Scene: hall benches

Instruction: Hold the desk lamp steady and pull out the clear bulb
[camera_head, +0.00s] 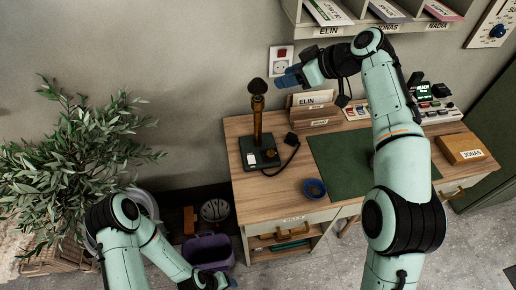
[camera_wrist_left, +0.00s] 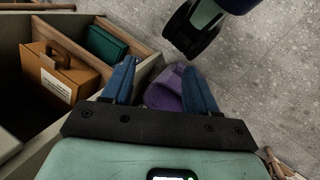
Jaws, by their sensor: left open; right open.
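The desk lamp (camera_head: 257,123) stands upright at the desk's left end in the head view, with a black base, a brass-coloured stem and a small dark head. I cannot make out a clear bulb; the lamp's top is too small to read. My right gripper (camera_head: 283,79) is open, with blue fingers pointing left, just right of the lamp head and apart from it. My left gripper (camera_wrist_left: 160,75) is open and empty in the left wrist view, low beside the desk. In the head view it is mostly cut off at the bottom edge.
The wooden desk (camera_head: 246,188) holds a green mat (camera_head: 335,170), a blue ring-shaped item (camera_head: 314,189), a cardboard box (camera_head: 461,149) and a lamp cord. A purple bin (camera_head: 208,250) stands left of the desk. An olive plant (camera_head: 70,155) fills the left. Shelves hang above.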

